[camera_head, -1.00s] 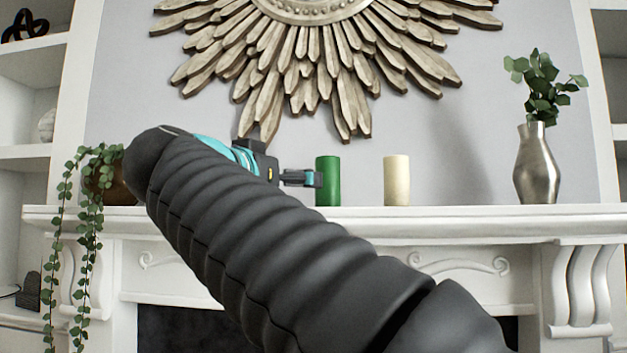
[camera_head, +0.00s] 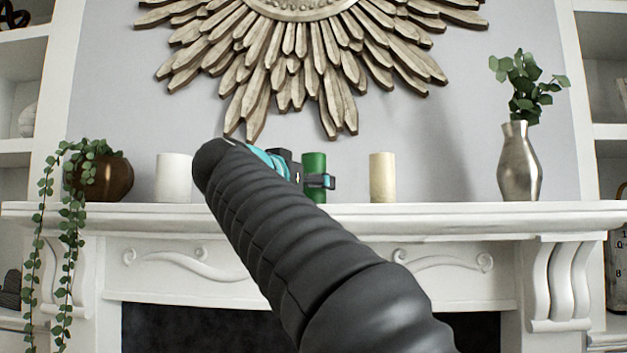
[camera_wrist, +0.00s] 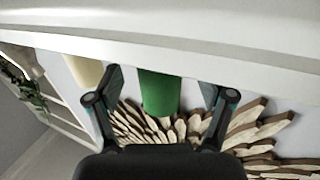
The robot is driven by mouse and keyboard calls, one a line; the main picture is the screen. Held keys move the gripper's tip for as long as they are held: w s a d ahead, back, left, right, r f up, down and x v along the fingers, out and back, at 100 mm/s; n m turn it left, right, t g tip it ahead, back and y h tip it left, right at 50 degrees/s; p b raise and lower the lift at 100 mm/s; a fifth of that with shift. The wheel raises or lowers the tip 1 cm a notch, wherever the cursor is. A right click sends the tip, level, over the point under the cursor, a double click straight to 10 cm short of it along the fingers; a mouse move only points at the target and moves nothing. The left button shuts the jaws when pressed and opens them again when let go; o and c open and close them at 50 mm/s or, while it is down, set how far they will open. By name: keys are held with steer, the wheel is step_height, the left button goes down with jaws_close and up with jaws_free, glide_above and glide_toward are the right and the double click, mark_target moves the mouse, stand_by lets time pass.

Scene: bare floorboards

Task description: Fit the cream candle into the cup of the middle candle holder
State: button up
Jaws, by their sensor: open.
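The cream candle (camera_head: 383,177) stands upright on the white mantel, right of the green candle (camera_head: 314,163). My gripper (camera_head: 320,181) is open at the green candle, overlapping its lower part in the head view. In the wrist view, which is upside down, the green candle (camera_wrist: 160,93) shows between the two spread fingers of my gripper (camera_wrist: 161,80). I cannot tell whether the fingers touch it. The cream candle (camera_wrist: 85,70) is outside the left finger there. No candle holder or cup can be made out in either view.
A white candle (camera_head: 173,178) stands left of my arm on the mantel (camera_head: 450,217). A brown pot with a trailing plant (camera_head: 105,178) is at the far left. A silver vase (camera_head: 519,165) is at the right. The mantel between cream candle and vase is clear.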

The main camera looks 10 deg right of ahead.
mark_target(308, 162)
steer(key=shift+x, duration=1.4)
steer(key=c, duration=1.4)
steer(key=shift+r, duration=0.2)
steer(key=shift+r, duration=1.8)
steer(key=s+d+r, duration=0.5)
steer(key=s+r, duration=0.2)
steer(key=s, duration=0.3)
steer(key=shift+s+d, duration=0.15)
steer(key=shift+d, duration=0.15)
